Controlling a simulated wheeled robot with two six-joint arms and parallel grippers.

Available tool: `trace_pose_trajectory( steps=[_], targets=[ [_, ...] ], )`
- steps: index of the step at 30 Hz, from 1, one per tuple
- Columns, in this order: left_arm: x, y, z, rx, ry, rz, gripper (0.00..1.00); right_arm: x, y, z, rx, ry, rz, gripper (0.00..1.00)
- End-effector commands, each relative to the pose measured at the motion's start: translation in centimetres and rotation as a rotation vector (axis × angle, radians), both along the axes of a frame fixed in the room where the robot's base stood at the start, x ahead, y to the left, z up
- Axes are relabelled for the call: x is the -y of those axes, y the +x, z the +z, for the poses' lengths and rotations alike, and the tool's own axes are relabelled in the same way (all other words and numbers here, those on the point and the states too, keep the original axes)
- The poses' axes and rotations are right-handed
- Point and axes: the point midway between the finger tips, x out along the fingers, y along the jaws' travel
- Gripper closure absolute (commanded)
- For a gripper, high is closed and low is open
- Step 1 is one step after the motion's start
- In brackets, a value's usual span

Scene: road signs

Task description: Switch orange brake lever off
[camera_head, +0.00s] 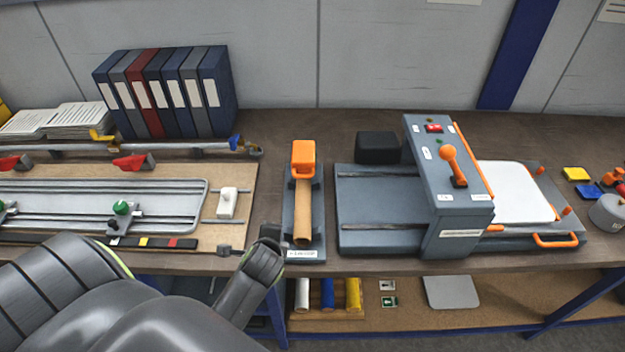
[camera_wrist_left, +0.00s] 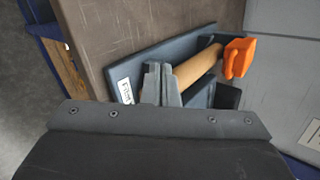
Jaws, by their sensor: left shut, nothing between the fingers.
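A narrow dark grey base (camera_head: 289,225) stands near the table's front edge in the head view. It carries a wooden rod (camera_head: 302,212) with an orange block (camera_head: 303,152) at its far end. The rod and orange end also show in the left wrist view (camera_wrist_left: 238,57). An orange ball-topped lever (camera_head: 449,155) stands on the grey machine to the right. I cannot tell which is the brake lever. My left gripper (camera_head: 272,234) is shut and empty, just left of the base's near end. In the wrist view its fingers (camera_wrist_left: 160,84) overlap the rod's near end; contact is unclear.
The grey machine (camera_head: 467,212) has a white plate (camera_head: 515,190) at its right. A board with metal rails (camera_head: 243,190) lies to the left. Binders (camera_head: 165,95) stand at the back. The table's front edge is close to my left gripper.

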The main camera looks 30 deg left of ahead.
Motion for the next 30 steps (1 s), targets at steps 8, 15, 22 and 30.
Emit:
trace_pose_trajectory(
  steps=[8,15,22,30],
  targets=[
    [0.8,9.5,1.1,-0.133,0.606,-0.466,1.00,0.0,0.0,0.0,0.000,0.000,0.000,0.64],
    [2.1,13.8,2.0,-0.222,0.932,-0.678,1.00,0.0,0.0,0.0,0.000,0.000,0.000,0.64],
    [2.4,14.4,2.1,-0.240,0.993,-0.714,1.00,0.0,0.0,0.0,-0.001,0.000,0.000,0.64],
    [2.4,14.4,2.0,-0.240,0.989,-0.712,1.00,-0.1,0.0,-0.2,-0.001,0.001,0.000,0.64]
  ],
)
